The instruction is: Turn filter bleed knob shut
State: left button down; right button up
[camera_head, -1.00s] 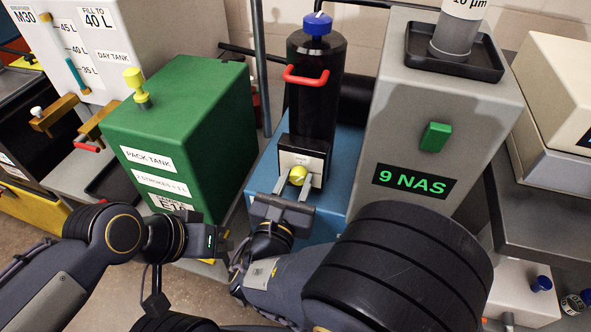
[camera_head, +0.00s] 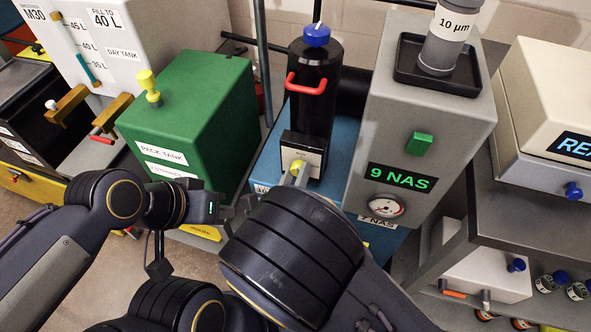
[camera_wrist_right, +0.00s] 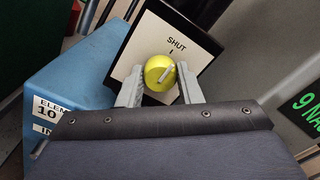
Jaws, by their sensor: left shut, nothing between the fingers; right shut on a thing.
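The yellow bleed knob (camera_wrist_right: 158,73) sits on a pale plate (camera_wrist_right: 190,40) marked SHUT with a short tick. In the right wrist view its pale pointer line slants up and right, roughly toward the tick but not clearly in line with it. My right gripper (camera_wrist_right: 159,82) has a finger on each side of the knob and is shut on it. In the head view the knob (camera_head: 297,167) is partly hidden by the fingers. The plate is at the foot of the black filter canister (camera_head: 313,105). My left gripper (camera_head: 228,211) is shut and empty, left of the right forearm.
A green pack tank (camera_head: 190,115) stands left of the filter. The grey 9 NAS cabinet (camera_head: 405,120) stands close on its right, with a gauge (camera_head: 386,206) low on its front. A blue housing (camera_wrist_right: 75,75) lies beside the plate.

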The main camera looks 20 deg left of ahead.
pick_arm(q)
jog(key=shift+r, duration=0.1)
dwell(0.4)
pick_arm(e)
jog(key=o, duration=1)
